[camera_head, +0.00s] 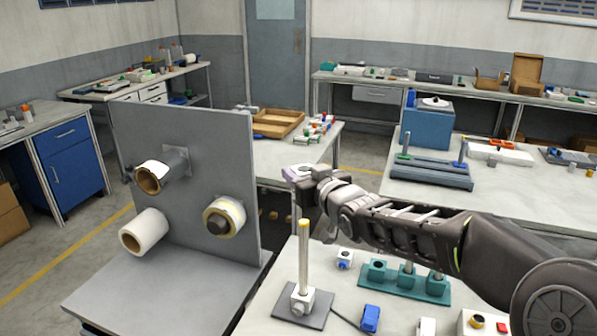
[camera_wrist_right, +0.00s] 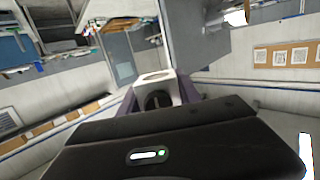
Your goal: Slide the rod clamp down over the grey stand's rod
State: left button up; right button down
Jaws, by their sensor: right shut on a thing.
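The grey stand (camera_head: 318,314) is a flat plate on the near bench with an upright rod (camera_head: 304,262) that has a yellowish top. A white block sits around the foot of the rod. My right gripper (camera_head: 297,173) is above the rod's top in the head view, with a clear gap between them. It is shut on the rod clamp, a white block with a round hole (camera_wrist_right: 155,78), seen between purple fingers in the wrist view. The clamp is mostly hidden in the head view. My left gripper is not in view.
A grey upright panel (camera_head: 190,125) with several rolls on pegs stands left of the stand. A teal base with posts (camera_head: 404,280), a small white and blue block (camera_head: 345,259) and a blue block (camera_head: 370,317) are right of the stand.

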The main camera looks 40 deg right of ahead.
jog(key=shift+f, duration=0.1)
jog(key=b, duration=0.6)
send_over(300, 242)
jog(key=w+d, duration=0.2)
notch_tip(300, 242, down, 8)
jog(key=r, duration=0.1)
jog(key=shift+w+a+f+b, duration=0.1)
jog(key=shift+a+f+b, duration=0.1)
jog(key=shift+f+b, duration=0.85)
jog(key=shift+f, duration=0.15)
jog(key=shift+f+b, duration=2.5)
jog(key=shift+b, duration=0.05)
jog(key=shift+f+b, duration=2.5)
jog(key=shift+b, duration=0.2)
